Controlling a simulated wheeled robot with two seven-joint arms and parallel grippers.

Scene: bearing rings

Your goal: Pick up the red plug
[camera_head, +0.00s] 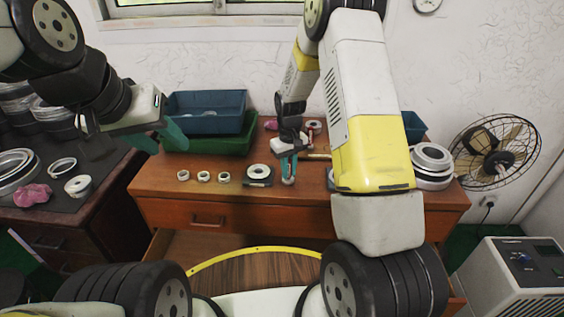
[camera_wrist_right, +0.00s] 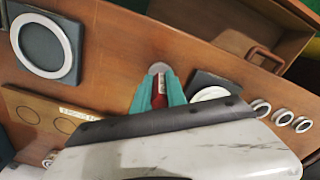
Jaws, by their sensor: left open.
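The red plug (camera_wrist_right: 159,92) shows in the right wrist view between the teal fingers of my right gripper (camera_wrist_right: 158,98), which look closed on its sides. A round grey end (camera_wrist_right: 159,68) shows just beyond the fingertips. In the head view my right gripper (camera_head: 288,170) points down over the middle of the wooden desk, with a small grey end (camera_head: 288,181) below its tips. Whether that end touches the desk I cannot tell. The red part is mostly hidden there by the fingers. My left gripper (camera_head: 172,148) is open and empty, over the desk's left end.
A ring on a dark square base (camera_head: 258,173) stands close left of my right gripper, with several small rings (camera_head: 204,176) further left. Blue (camera_head: 207,104) and green (camera_head: 208,139) bins stand at the back. Stacked white rings (camera_head: 432,160) stand at the right end.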

